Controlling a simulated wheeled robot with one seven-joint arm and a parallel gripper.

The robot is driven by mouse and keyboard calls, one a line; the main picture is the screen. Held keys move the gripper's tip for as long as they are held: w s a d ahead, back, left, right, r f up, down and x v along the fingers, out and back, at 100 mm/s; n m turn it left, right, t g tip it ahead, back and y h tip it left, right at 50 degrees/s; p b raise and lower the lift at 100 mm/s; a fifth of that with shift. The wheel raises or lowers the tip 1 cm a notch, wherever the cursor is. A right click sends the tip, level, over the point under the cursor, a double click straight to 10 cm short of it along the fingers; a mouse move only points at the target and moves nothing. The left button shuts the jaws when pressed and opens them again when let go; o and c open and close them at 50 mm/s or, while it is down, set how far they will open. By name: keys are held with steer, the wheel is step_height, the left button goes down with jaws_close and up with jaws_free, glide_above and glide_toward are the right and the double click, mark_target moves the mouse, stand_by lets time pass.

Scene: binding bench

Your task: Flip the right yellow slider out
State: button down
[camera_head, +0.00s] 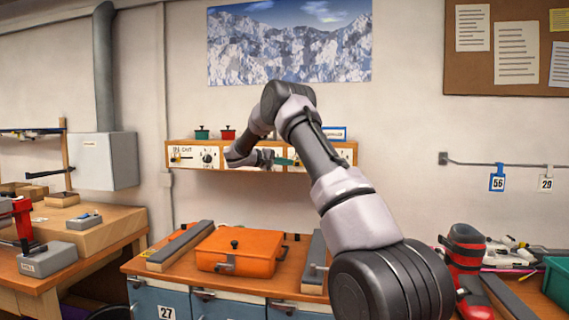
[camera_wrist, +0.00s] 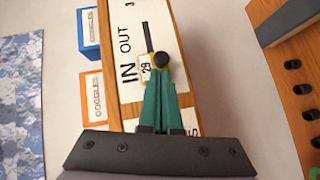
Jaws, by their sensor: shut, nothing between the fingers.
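In the wrist view, a white panel (camera_wrist: 128,58) carries the words IN and OUT beside a dark slot (camera_wrist: 147,36). The right yellow slider (camera_wrist: 147,70), pale yellow with a small number on it, sits at the IN end of the slot. A dark round knob (camera_wrist: 160,59) shows right at my fingertips. My gripper (camera_wrist: 161,72) has green fingers, shut and empty, their tips at the knob; I cannot tell if they touch it.
The wooden wall box (camera_head: 230,169) has a left panel with another yellow slider (camera_head: 176,156) and a dial (camera_head: 208,157). Red (camera_head: 228,133) and green (camera_head: 202,134) pots and a blue box (camera_head: 334,133) stand on top. An orange case (camera_head: 238,252) lies on the bench below.

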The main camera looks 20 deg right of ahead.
steer(key=shift+d, duration=0.1)
steer(key=s+d, duration=0.3)
steer(key=d, duration=0.2)
steer(key=shift+s, duration=0.35)
steer(key=shift+d, duration=0.15)
steer(key=w+v, duration=0.2)
steer(key=v, duration=1.1)
steer(key=shift+w+a+r, duration=0.2)
steer(key=shift+w+a, duration=0.1)
steer(key=shift+w, duration=0.1)
